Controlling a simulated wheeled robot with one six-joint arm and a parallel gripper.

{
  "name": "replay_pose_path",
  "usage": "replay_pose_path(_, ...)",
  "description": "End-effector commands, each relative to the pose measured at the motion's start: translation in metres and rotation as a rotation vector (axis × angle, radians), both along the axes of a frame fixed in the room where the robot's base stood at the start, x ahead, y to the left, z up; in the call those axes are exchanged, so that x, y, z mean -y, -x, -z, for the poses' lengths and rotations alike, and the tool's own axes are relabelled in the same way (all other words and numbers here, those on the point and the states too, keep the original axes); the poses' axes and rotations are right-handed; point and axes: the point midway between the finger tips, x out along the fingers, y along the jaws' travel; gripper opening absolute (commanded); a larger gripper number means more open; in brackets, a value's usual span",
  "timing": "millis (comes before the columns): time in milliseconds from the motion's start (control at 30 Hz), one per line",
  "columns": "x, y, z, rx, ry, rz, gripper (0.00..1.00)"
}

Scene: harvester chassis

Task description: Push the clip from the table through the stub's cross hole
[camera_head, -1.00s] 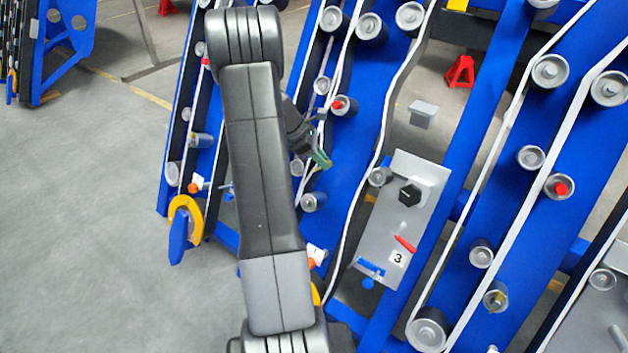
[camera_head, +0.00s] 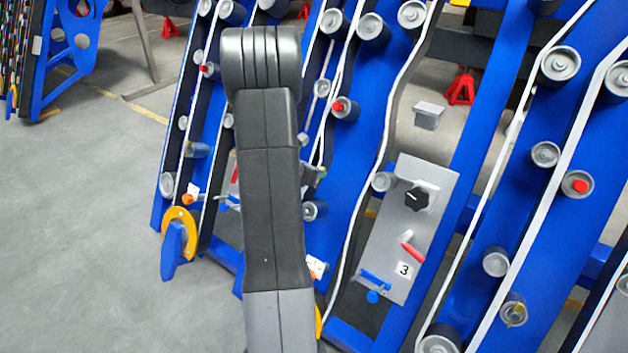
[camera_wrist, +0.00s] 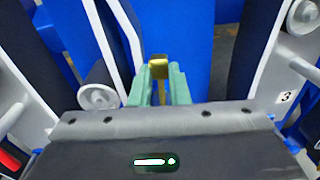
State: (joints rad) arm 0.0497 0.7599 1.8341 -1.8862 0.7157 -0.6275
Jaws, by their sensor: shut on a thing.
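My gripper (camera_wrist: 160,84) shows in the wrist view with its two green fingers shut on a small gold clip (camera_wrist: 158,67). The clip stands out past the fingertips in front of a blue panel. In the head view my arm hides most of the gripper, and the clip cannot be made out there. A grey round stub (camera_wrist: 98,97) is left of the fingers in the wrist view, apart from the clip. In the head view a grey stub (camera_head: 315,210) shows beside my arm. I cannot tell which stub has the cross hole, and no hole is visible.
Blue slanted frames carry several grey rollers and white belts. A grey panel (camera_head: 400,235) has a black knob (camera_head: 417,197), a red handle (camera_head: 411,250) and label 3. A small grey block (camera_head: 429,115) is above it. Open floor (camera_head: 90,220) is at left.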

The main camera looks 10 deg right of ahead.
Motion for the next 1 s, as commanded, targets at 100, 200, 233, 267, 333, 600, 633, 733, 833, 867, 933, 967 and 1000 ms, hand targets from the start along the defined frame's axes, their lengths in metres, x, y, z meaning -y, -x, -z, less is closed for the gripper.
replay_pose_path(100,-0.002,-0.001,0.008,0.013,0.017,-0.045,0.0)
replay_pose_path(200,-0.004,-0.002,0.009,0.023,0.027,-0.073,0.0)
replay_pose_path(233,-0.004,-0.002,0.01,0.024,0.028,-0.079,0.0)
replay_pose_path(267,-0.005,-0.002,0.01,0.026,0.03,-0.084,0.0)
replay_pose_path(333,-0.006,-0.002,0.01,0.029,0.032,-0.091,0.0)
replay_pose_path(600,-0.006,-0.003,0.01,0.03,0.033,-0.095,0.0)
replay_pose_path(633,-0.006,-0.003,0.01,0.03,0.033,-0.095,0.0)
replay_pose_path(733,-0.006,-0.003,0.01,0.03,0.032,-0.094,0.0)
replay_pose_path(833,-0.006,-0.003,0.01,0.031,0.033,-0.095,0.0)
replay_pose_path(867,-0.006,-0.003,0.011,0.03,0.033,-0.096,0.0)
replay_pose_path(933,-0.008,-0.001,0.018,0.028,0.032,-0.097,0.0)
replay_pose_path(967,-0.009,0.0,0.021,0.028,0.032,-0.097,0.0)
replay_pose_path(1000,-0.01,0.002,0.025,0.028,0.033,-0.096,0.0)
